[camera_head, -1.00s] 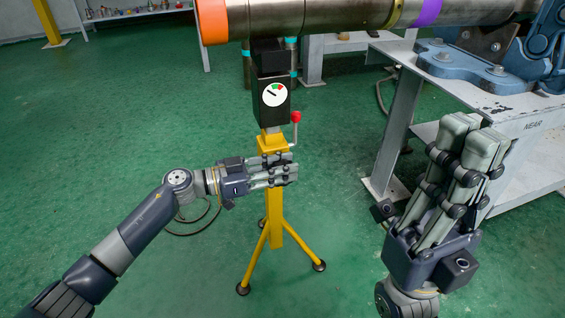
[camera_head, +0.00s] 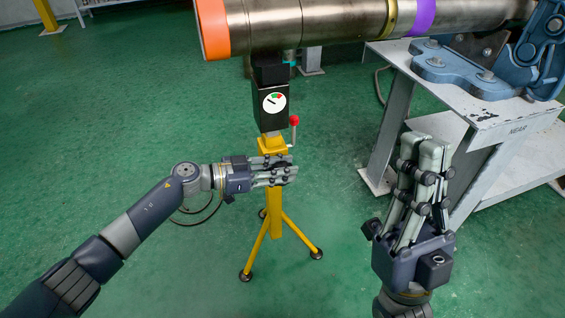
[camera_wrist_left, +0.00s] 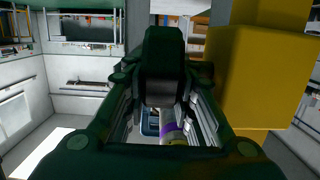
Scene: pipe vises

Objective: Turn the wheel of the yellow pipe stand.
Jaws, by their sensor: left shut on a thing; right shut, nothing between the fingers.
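The yellow pipe stand (camera_head: 274,222) stands upright on three splayed legs, with a black head and a round dial (camera_head: 273,103) under the pipe. A crank with a red knob (camera_head: 294,121) sticks up at its right. My left gripper (camera_head: 285,172) lies across the column from the left, fingers shut on the wheel, which the fingers mostly hide. In the left wrist view the yellow column (camera_wrist_left: 262,80) fills the right side, and a dark block is between the finger links. My right gripper (camera_head: 425,150) is shut and empty, fingers up, apart from the stand at the right.
A large metal pipe (camera_head: 330,22) with an orange end crosses the top, above the stand. A grey table (camera_head: 517,118) with a blue vise (camera_head: 462,69) stands at the right, behind my right gripper.

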